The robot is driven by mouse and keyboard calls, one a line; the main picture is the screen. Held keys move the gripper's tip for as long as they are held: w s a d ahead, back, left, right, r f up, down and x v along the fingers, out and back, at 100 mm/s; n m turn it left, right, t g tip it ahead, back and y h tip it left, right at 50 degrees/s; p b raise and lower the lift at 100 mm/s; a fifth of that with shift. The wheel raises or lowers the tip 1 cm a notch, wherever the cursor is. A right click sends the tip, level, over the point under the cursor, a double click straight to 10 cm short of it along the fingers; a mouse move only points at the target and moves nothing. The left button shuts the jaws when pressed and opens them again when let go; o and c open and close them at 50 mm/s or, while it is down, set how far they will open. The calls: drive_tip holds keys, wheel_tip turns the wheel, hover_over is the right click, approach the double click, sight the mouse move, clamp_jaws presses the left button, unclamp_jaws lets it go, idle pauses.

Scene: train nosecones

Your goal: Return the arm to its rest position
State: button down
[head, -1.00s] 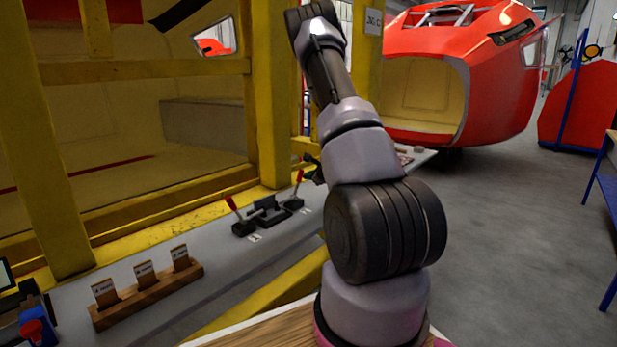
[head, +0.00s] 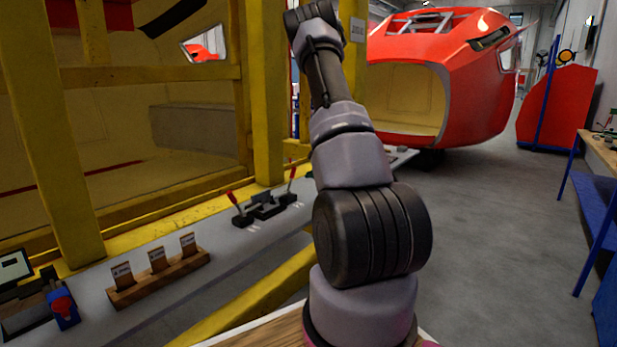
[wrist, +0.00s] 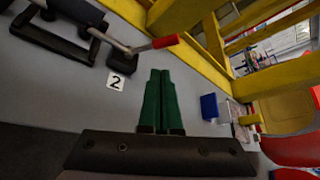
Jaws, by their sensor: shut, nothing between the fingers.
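My arm (head: 345,160) rises from the lower middle of the head view, bent, with its upper links leaning up and left. My gripper (wrist: 160,74) shows in the wrist view as two green fingers pressed together, with nothing between them. It hangs over the grey shelf (wrist: 60,95), beside a red-handled toggle clamp (wrist: 140,45) and a white label marked 2 (wrist: 115,82). The fingers appear clear of the clamp. In the head view the gripper is hidden behind my arm.
Two red-handled clamps (head: 264,208) stand on the shelf left of my arm. A wooden card holder (head: 160,277) and a blue-and-red item (head: 63,308) are nearer. Yellow posts (head: 267,95) rise behind. A red nosecone (head: 470,80) stands beyond; grey floor (head: 490,230) is open at right.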

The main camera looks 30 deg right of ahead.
idle(0.3)
drive_tip(key=s+a+r+n+g+y, duration=0.1)
drive_tip(key=a+r+n+y, duration=0.45)
drive_tip(key=a+r, duration=0.8)
drive_tip(key=s+a+r+n+g+y, duration=0.1)
drive_tip(key=s+a+r+n+g, duration=0.2)
drive_tip(key=a, duration=0.4)
drive_tip(key=s+a+r+n+g+y, duration=0.1)
drive_tip(key=s+a+r+n+y, duration=0.1)
drive_tip(key=s+a+r+n, duration=0.25)
drive_tip(key=s+a+r+n+g+h, duration=0.1)
drive_tip(key=s+a+r+n+g, duration=0.2)
drive_tip(key=s, duration=0.4)
drive_tip(key=s+a+r+n+h, duration=0.1)
drive_tip(key=s+a+r+n, duration=0.1)
drive_tip(key=s+a, duration=0.45)
drive_tip(key=s+d+r+n+t+h, duration=0.1)
drive_tip(key=s+d+n+h, duration=0.1)
drive_tip(key=s, duration=0.3)
drive_tip(key=s+d+r+n+t+h, duration=0.1)
drive_tip(key=s+d+n+h, duration=0.1)
drive_tip(key=s, duration=0.4)
drive_tip(key=shift+r+n+h, duration=0.3)
drive_tip(key=shift+n+h, duration=0.05)
drive_tip(key=shift+n, duration=0.35)
